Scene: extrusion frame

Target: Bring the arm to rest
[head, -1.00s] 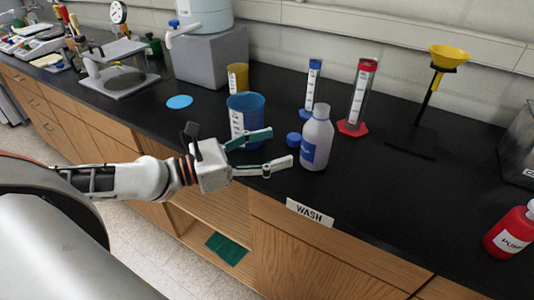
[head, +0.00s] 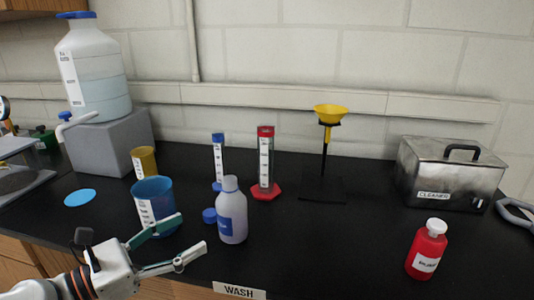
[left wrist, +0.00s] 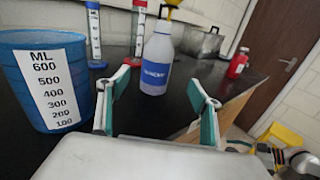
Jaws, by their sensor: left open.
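My left gripper (head: 178,245) is open and empty, at the front edge of the black bench. Its two fingers also show spread apart in the left wrist view (left wrist: 158,108). A white bottle with a blue label (head: 232,212) stands upright just beyond the fingertips, apart from them; it also shows in the left wrist view (left wrist: 157,58). A blue measuring beaker (head: 153,203) stands behind the upper finger, which overlaps it in the head view; in the left wrist view it is at the left (left wrist: 45,80).
Behind stand a yellow beaker (head: 144,162), a blue cylinder (head: 218,160), a red cylinder (head: 265,165) and a yellow funnel on a stand (head: 330,113). A red bottle (head: 427,250) and metal cleaner box (head: 450,175) are at right. The bench centre right is clear.

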